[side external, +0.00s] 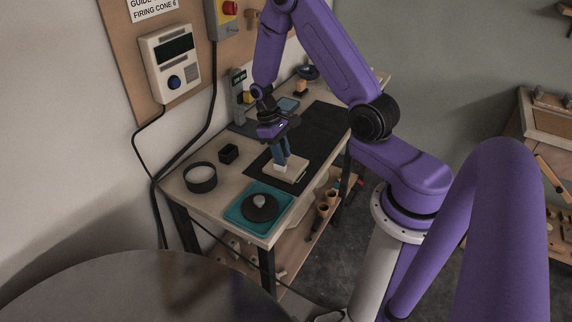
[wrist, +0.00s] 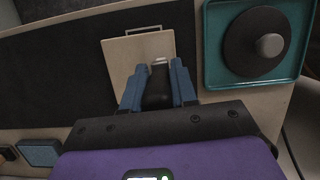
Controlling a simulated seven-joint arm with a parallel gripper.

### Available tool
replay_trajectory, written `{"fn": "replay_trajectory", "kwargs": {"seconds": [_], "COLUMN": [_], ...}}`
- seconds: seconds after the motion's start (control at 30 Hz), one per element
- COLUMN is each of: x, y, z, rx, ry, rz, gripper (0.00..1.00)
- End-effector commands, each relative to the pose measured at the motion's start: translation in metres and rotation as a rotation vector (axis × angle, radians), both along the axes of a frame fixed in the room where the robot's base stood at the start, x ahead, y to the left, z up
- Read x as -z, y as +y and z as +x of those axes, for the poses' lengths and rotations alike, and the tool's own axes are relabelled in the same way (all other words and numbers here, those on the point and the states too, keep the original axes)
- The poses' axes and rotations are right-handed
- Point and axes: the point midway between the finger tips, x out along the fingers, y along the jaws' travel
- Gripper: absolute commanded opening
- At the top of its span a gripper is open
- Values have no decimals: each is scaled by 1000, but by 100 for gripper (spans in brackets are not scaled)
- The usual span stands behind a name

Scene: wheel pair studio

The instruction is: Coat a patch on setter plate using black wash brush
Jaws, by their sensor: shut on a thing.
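The setter plate appears to be the pale beige square (side external: 297,174) at the near end of a dark mat on the bench. It also shows in the wrist view (wrist: 120,58), ahead of the fingers. My gripper (side external: 281,160) is over the plate, fingers pointing down. In the wrist view my gripper (wrist: 158,84) has its blue fingers shut on the black handle of the brush (wrist: 157,92). A pale part at the brush's far end lies over the plate. Whether it touches the plate, I cannot tell. No dark coated patch shows on the visible plate surface.
A teal tray (side external: 233,217) with a dark knobbed disc (side external: 259,209) sits at the near bench end. A dark round ring-shaped dish (side external: 200,178) and a small black block (side external: 228,153) stand to the left. The dark mat (side external: 318,125) behind is mostly clear.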

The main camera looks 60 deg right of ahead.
Motion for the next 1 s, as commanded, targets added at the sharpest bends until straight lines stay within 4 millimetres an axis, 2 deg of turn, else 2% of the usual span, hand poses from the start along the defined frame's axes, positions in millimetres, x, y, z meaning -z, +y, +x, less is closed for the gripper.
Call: {"fn": "replay_trajectory", "kwargs": {"seconds": [0.23, 0.67, 1.0], "x": [0, 3, 3], "y": [0, 0, 0], "z": [5, 42, 45], "rx": [0, -1, -1], "ry": [1, 0, -1], "rz": [0, 0, 0], "gripper": [0, 0, 0]}}
